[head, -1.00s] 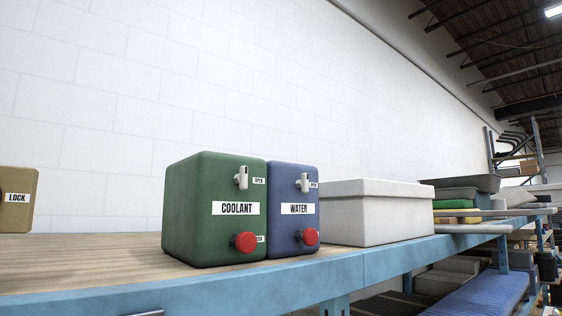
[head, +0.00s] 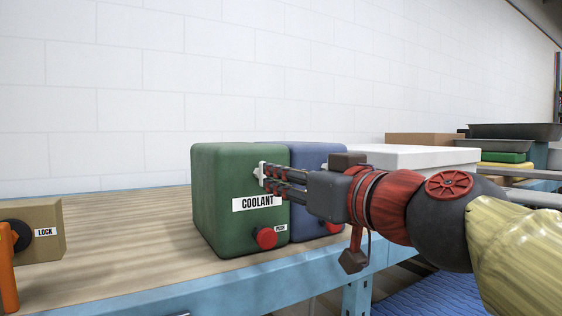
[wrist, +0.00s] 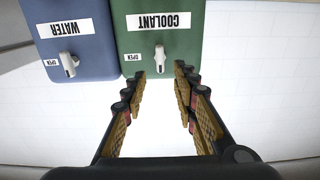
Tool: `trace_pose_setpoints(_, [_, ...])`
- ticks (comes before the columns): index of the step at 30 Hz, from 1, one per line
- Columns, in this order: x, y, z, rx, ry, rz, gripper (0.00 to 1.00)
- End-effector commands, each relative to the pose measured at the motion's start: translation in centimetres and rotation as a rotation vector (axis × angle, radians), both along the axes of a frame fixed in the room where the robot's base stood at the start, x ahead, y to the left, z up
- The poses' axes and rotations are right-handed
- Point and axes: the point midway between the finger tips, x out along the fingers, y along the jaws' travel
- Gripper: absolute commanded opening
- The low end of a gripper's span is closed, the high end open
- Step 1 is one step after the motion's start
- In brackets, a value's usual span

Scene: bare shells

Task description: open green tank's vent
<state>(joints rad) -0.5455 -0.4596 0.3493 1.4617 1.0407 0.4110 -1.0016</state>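The green tank (head: 218,215), labelled COOLANT, stands on the wooden bench top. Its small white vent lever (wrist: 159,60), beside an OPEN label (wrist: 133,57), shows in the wrist view, which is upside down. In the head view, the lever is partly hidden by my gripper. My gripper (head: 265,177) is at the front of the green tank. Its fingers are open, with the tips on either side of the lever in the wrist view (wrist: 160,74). I cannot tell whether they touch it. A red push button (head: 266,238) sits low on the tank front.
The blue WATER tank (wrist: 80,35), with its own white lever (wrist: 68,64), stands right beside the green one. A tan box (head: 58,215) labelled LOCK is at the left. A white box (head: 425,158) stands behind my arm. The bench between is clear.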

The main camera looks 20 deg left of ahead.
Motion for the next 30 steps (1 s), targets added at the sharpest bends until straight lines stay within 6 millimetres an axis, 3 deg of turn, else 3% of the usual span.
trace_pose_setpoints(15, [4.2, 5.3, -0.1, -0.002, 0.004, 0.0, 0.29])
trace_pose_setpoints(26, [4.5, 5.6, -0.2, -0.002, 0.001, -0.001, 0.29])
trace_pose_setpoints(30, [4.5, 5.6, -0.2, -0.002, 0.001, -0.001, 0.21])
